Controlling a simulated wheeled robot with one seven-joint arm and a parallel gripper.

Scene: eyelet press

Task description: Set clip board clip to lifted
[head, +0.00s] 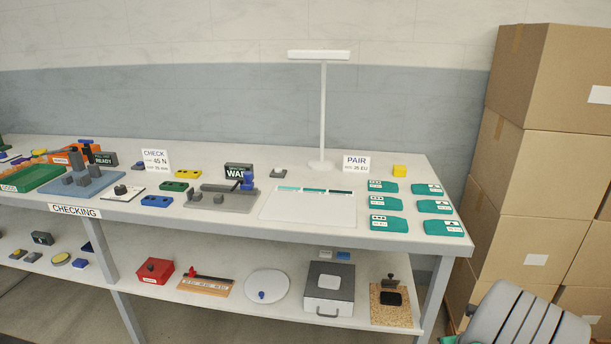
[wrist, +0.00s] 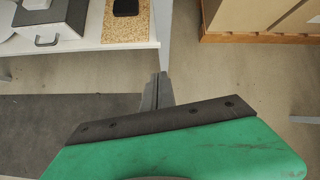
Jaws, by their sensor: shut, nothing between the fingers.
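The clip board (head: 381,318) is a speckled brown board at the right end of the lower shelf. A dark clip (head: 390,281) stands at its back edge; I cannot tell whether it is lifted or lowered. A black rounded piece (head: 391,298) lies on the board. In the wrist view the board (wrist: 118,34) shows at the top edge with part of the black piece, and the clip is out of frame. My gripper (wrist: 161,76) is shut and empty, in front of the shelf and over the floor, apart from the board.
A grey box with a handle (head: 329,288) stands left of the board, with a white disc (head: 267,284) further left. A table leg (head: 436,295) is just right of the board. Cardboard boxes (head: 530,170) are stacked at the right. Floor (wrist: 220,75) before the shelf is open.

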